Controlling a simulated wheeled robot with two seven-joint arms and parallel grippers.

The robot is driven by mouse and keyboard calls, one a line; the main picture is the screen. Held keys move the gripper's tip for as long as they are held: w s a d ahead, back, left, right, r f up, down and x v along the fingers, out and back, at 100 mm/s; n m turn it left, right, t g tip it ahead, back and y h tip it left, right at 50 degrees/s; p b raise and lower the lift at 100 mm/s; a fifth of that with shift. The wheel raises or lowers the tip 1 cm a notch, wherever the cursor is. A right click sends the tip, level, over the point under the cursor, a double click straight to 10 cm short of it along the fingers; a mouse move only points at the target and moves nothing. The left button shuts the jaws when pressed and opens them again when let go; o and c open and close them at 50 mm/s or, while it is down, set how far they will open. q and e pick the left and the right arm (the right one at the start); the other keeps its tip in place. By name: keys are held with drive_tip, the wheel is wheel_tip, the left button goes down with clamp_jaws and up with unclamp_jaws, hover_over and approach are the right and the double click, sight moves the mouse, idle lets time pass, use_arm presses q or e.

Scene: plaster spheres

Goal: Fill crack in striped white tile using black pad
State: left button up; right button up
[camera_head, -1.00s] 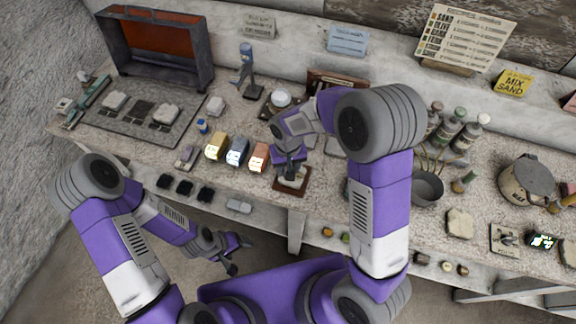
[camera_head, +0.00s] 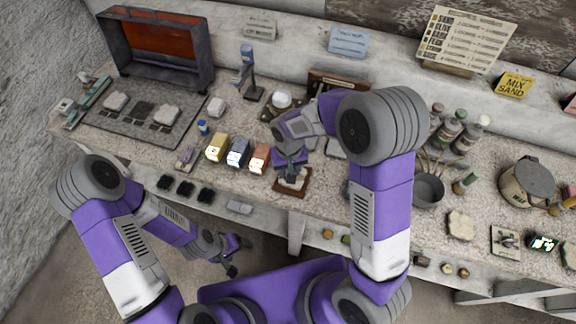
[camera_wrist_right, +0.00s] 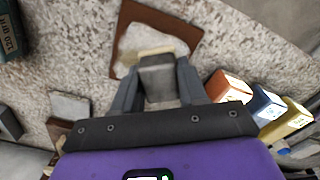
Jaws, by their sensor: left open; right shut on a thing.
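A white slab (camera_head: 294,184) lies on a brown board (camera_head: 290,192) near the table's front edge. In the right wrist view the slab (camera_wrist_right: 137,38) and its brown board (camera_wrist_right: 180,18) show beyond my fingers; no stripes or crack can be made out. My right gripper (camera_head: 291,172) is over the slab, shut on a dark grey block (camera_wrist_right: 160,78) with a cream edge, perhaps the black pad. Whether the block touches the slab is unclear. My left gripper (camera_head: 238,256) is open and empty, low in front of the table. Three small black pads (camera_head: 185,188) lie at the front edge.
Orange (camera_head: 259,158), blue (camera_head: 237,153) and yellow (camera_head: 217,147) blocks stand left of the board. A grey mat (camera_head: 130,133) with white pieces lies further left. A pot (camera_head: 526,182), bottles (camera_head: 462,138) and a grey bowl (camera_head: 428,188) stand to the right.

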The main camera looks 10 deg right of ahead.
drive_tip(key=shift+s, duration=0.55)
drive_tip(key=shift+w, duration=1.5)
drive_tip(key=shift+s, duration=0.15)
drive_tip(key=shift+s, duration=1.4)
drive_tip(key=shift+f, duration=0.1)
